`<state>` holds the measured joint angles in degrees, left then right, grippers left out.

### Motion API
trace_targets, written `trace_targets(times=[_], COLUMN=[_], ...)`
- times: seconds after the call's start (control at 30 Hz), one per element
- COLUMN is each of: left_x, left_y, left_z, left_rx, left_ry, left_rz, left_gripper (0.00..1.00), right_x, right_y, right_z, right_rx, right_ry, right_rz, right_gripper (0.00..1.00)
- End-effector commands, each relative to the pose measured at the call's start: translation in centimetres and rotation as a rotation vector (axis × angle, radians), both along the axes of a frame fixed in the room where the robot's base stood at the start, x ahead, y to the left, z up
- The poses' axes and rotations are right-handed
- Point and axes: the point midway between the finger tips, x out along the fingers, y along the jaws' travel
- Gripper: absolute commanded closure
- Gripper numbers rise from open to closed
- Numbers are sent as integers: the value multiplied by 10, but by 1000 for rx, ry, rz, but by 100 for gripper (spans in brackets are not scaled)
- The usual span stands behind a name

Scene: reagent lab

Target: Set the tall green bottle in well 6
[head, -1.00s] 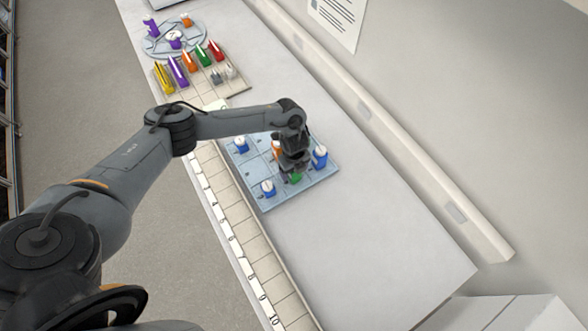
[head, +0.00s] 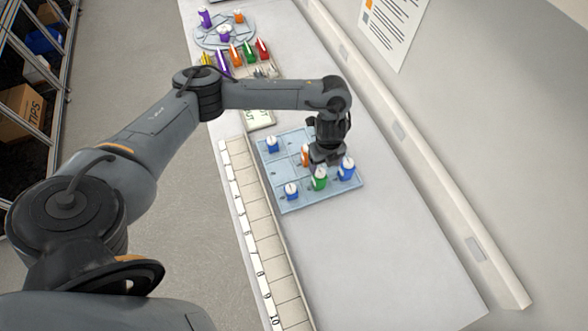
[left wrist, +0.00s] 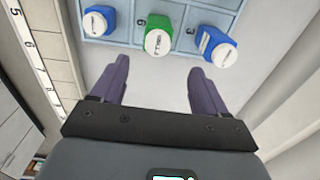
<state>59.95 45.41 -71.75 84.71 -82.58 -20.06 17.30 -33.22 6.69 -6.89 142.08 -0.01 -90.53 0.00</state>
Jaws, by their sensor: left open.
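A green bottle (head: 319,178) with a white cap stands in the front middle compartment of the blue tray (head: 284,207). In the left wrist view the green bottle (left wrist: 158,47) has a label that looks like 6 beside it. My left gripper (head: 322,165) is open and empty, just above and behind the green bottle in the head view. In the left wrist view its fingertips (left wrist: 158,70) are spread, with the bottle beyond them and apart from them. My right gripper is not in view.
Blue bottles (head: 346,168) (head: 291,191) flank the green one; another blue bottle (head: 273,146) and an orange bottle (head: 305,155) stand behind. A numbered strip (head: 246,222) runs along the left. A far rack holds another green bottle (head: 249,52). The right side of the bench is clear.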

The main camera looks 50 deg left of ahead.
Motion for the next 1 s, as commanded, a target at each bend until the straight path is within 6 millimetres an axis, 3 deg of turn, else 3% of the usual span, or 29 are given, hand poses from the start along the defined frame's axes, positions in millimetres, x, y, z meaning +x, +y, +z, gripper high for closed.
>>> trace_targets(times=[0.17,0.3,0.4,0.53,0.67,0.87,1.0], left_x=[-9,-24,-38,-53,-66,-106,-149], left_y=[-73,-166,-225,-266,-261,-189,-135], left_z=[-25,-34,-22,7,32,40,34], left_rx=[-101,-259,-386,-517,-580,-525,-429], left_ry=[-85,-216,-314,-406,-440,-383,-306], left_rz=[-59,-53,34,251,556,1079,1373], left_gripper=[26,26,26,26,26,26,26], right_x=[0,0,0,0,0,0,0], right_y=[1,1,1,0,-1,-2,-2], right_z=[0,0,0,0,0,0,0], right_rx=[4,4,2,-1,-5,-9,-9], right_ry=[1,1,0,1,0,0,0], right_rz=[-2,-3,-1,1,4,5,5], right_gripper=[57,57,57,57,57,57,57])
